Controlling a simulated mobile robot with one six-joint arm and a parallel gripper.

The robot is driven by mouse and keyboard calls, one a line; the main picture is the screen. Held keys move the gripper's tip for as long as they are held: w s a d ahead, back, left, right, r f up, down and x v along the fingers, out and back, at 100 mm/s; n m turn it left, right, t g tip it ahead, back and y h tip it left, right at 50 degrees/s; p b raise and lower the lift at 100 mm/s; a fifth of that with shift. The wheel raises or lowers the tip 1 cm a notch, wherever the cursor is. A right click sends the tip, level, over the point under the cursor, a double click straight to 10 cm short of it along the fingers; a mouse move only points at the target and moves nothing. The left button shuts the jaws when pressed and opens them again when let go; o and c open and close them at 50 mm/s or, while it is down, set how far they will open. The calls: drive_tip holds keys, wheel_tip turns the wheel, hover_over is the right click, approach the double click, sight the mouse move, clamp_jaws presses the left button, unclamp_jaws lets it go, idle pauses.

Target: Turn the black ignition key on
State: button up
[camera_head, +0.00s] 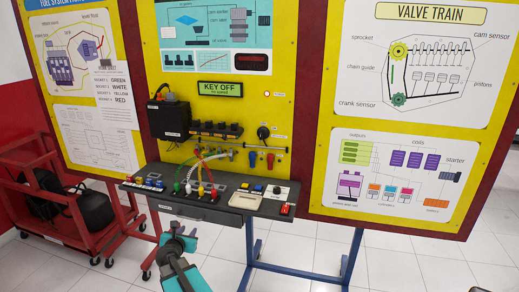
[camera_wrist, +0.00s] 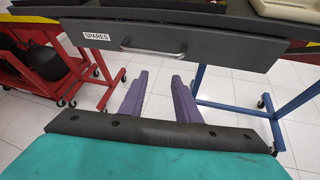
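The yellow engine trainer panel (camera_head: 285,100) fills the middle of the head view. Its display (camera_head: 220,89) reads "KEY OFF". A small round black fitting (camera_head: 263,132) sits on the panel's right side and may be the ignition key switch; it is too small to make out a key or its angle. My gripper (camera_head: 178,230) is in front of and below the bench shelf, well away from that fitting. In the wrist view, the two purple fingers of my gripper (camera_wrist: 158,85) are apart with nothing between them. The fitting is not in the wrist view.
A dark shelf (camera_head: 225,215) with coloured cables, plugs and a red switch (camera_head: 286,209) juts out below the panel. Its "SPARES" drawer (camera_wrist: 200,48) is shut, with a metal handle (camera_wrist: 153,50). A red cart (camera_head: 85,232) stands left. Blue stand legs (camera_head: 352,255) stand below; the floor is open.

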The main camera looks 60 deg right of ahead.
drive_tip(key=d+r+h, duration=0.2)
drive_tip(key=d+r, duration=0.5)
drive_tip(key=r, duration=0.1)
drive_tip(key=m+g+h, duration=0.1)
drive_tip(key=g+h, duration=0.1)
drive_tip(key=h, duration=0.2)
approach(260, 136)
drive_tip(key=v, duration=0.5)
drive_tip(key=shift+s+a+f, duration=0.15)
drive_tip(key=shift+s+f, duration=0.1)
drive_tip(key=shift+s, duration=0.05)
drive_tip(key=shift+p, duration=0.3)
drive_tip(key=shift+t, duration=0.3)
drive_tip(key=shift+p+x, duration=1.55)
drive_tip(key=shift+x, duration=5.35)
drive_tip(key=shift+c, duration=0.2)
